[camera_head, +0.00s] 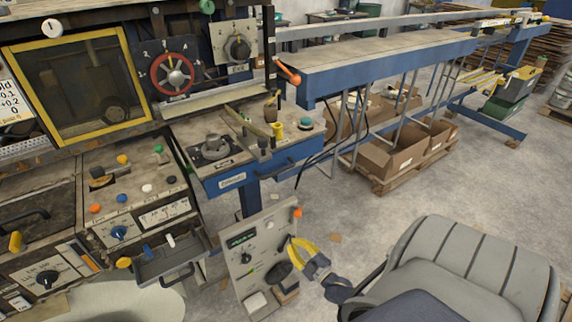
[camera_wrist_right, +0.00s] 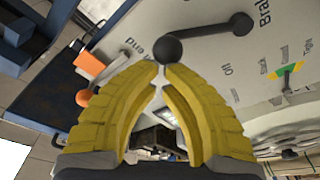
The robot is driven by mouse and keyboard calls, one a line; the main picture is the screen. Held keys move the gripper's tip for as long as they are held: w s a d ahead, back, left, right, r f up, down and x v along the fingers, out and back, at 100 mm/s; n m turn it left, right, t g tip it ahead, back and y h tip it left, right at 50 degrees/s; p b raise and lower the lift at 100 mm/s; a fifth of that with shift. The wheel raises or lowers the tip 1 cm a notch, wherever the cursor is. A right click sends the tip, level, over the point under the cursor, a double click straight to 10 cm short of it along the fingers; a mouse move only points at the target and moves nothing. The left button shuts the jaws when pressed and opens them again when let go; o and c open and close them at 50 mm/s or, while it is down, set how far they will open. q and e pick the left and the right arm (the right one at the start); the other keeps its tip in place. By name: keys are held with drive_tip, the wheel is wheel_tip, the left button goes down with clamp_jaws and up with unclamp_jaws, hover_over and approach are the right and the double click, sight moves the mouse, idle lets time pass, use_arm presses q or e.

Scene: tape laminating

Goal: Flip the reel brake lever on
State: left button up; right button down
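A lever with a black ball knob (camera_wrist_right: 168,50) and a dark arm is on the grey panel in the right wrist view. Its pivot lies near lettering that starts "Bra", cut off by the frame edge. My right gripper (camera_wrist_right: 164,70) has its two yellow fingertips close together, with a thin gap between them, right at the ball. I cannot tell whether they touch it. In the head view my right gripper (camera_head: 291,241) is at the right side of the upright control panel (camera_head: 246,268); the lever is not clear there. My left gripper is not in view.
A second lever with an orange knob (camera_wrist_right: 85,98) is left of my fingers. In the head view, an orange knob (camera_head: 298,212) is at the panel's upper right. A grey chair (camera_head: 460,265) stands to the right. The blue bench (camera_head: 250,180) is behind the panel.

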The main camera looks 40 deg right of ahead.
drive_tip(key=shift+d, duration=0.15)
idle(0.8)
drive_tip(key=s+a+r, duration=0.1)
drive_tip(key=s+a, duration=0.2)
drive_tip(key=s, duration=0.8)
drive_tip(key=shift+a+r, duration=0.15)
drive_tip(key=shift+a, duration=0.05)
idle(0.3)
